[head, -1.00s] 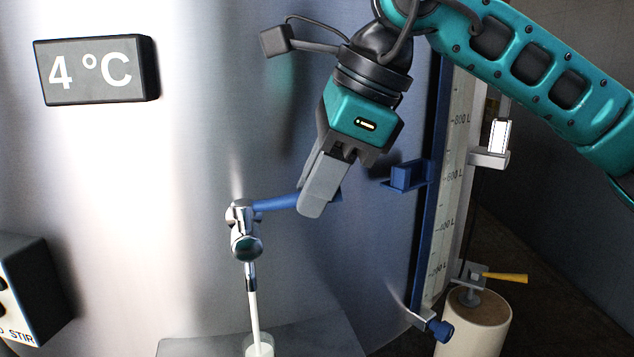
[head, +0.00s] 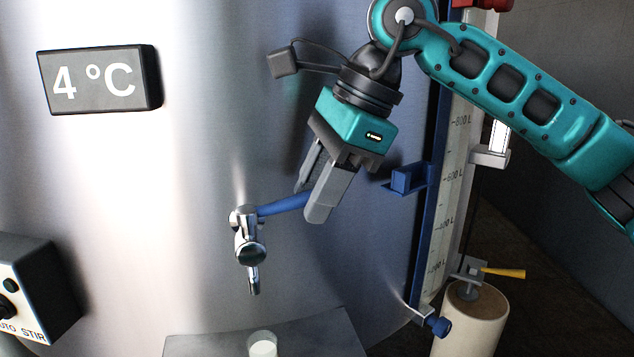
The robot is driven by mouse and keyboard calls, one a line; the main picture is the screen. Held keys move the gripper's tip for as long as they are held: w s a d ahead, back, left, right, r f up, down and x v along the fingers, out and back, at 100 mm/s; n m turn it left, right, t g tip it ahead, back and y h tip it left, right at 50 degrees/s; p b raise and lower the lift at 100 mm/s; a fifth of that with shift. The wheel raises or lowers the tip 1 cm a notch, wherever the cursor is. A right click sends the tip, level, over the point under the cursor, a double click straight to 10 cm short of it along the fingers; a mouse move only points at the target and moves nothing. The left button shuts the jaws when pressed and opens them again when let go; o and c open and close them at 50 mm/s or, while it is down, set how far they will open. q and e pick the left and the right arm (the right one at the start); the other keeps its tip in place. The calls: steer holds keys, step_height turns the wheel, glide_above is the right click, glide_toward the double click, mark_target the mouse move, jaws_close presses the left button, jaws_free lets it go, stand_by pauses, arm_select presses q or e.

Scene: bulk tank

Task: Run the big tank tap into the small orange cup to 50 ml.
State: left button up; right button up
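The chrome tap (head: 249,246) sticks out of the steel tank's front, and no stream comes from its spout. Its blue lever (head: 283,206) points right and slightly up. My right gripper (head: 309,204) is at the lever's outer end. Its grey fingers are spread, one behind and one in front of the lever; the front finger hides the lever's tip. I cannot tell whether they touch it. A small cup (head: 263,337) with white liquid stands below the spout, cut off by the bottom edge. It looks clear or whitish here, and no level mark is readable. My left gripper is out of view.
The grey shelf (head: 318,333) under the tap is otherwise clear. A "4 °C" display (head: 100,80) and a stir switch box (head: 35,285) are on the left. A blue-edged litre gauge (head: 440,200) with a slider stands right, beside a cream cylinder (head: 470,320) with a yellow lever.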

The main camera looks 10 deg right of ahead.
steer(key=shift+o, duration=1.1)
steer(key=shift+r, duration=0.15)
steer(key=p+v, duration=0.3)
steer(key=v, duration=1)
